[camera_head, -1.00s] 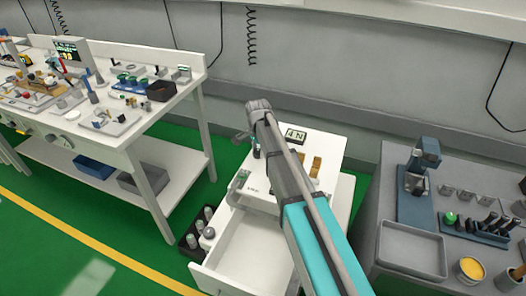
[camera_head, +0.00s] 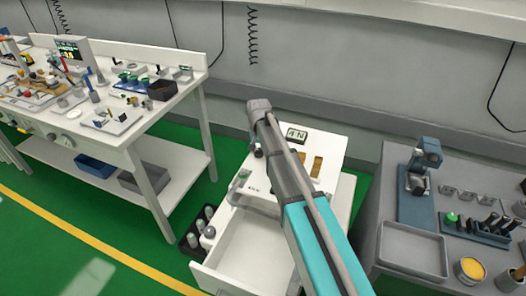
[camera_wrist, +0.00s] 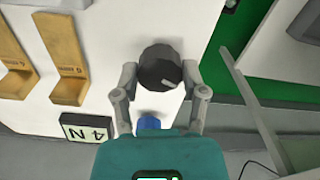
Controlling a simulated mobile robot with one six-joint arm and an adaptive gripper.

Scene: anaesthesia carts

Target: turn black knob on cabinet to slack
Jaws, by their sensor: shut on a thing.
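The black knob (camera_wrist: 159,66) is a round, dark knob with a pale pointer line, on the white top of the small cabinet (camera_wrist: 110,25). In the wrist view the pointer line runs toward the lower right. My gripper (camera_wrist: 160,76) has one finger on each side of the knob and is shut on it. A small display (camera_wrist: 88,128) beside it reads "4 N", upside down in this view; it also shows in the head view (camera_head: 297,135). In the head view my arm hides most of the gripper and the knob.
Two golden brackets (camera_wrist: 65,60) stand near the display. The cabinet's drawer (camera_head: 245,250) is open and looks empty. A bin with grey-capped bottles (camera_head: 195,240) stands on the floor. A loaded bench (camera_head: 190,90) is at left, a grey bench (camera_head: 400,200) at right.

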